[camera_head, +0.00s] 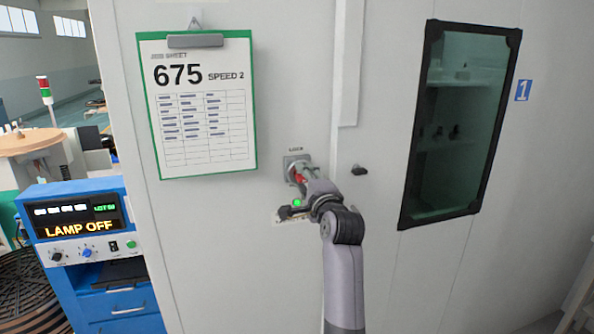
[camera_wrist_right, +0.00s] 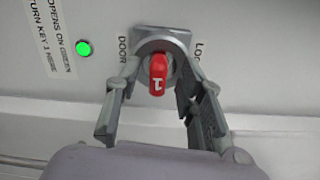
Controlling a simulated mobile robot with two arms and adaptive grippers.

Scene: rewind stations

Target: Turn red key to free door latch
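The red key (camera_wrist_right: 158,75), marked 1, sits in a round metal lock (camera_wrist_right: 178,48) on the white panel. In the wrist view it points down the picture, between labels reading DOOR and what looks like LOCK. My right gripper (camera_wrist_right: 158,68) has its fingers apart, one on each side of the key, with a gap showing on both sides. In the head view the key (camera_head: 298,177) is a small red patch, partly hidden by my right gripper (camera_head: 304,180). A green lamp (camera_wrist_right: 83,48) beside the lock is lit. My left gripper is not in view.
A clipboard (camera_head: 205,140) reading 675 SPEED 2 hangs left of the lock. A small black handle (camera_head: 359,170) and a dark-framed window (camera_head: 455,120) are to the right. A blue console (camera_head: 75,190) reading LAMP OFF stands at lower left.

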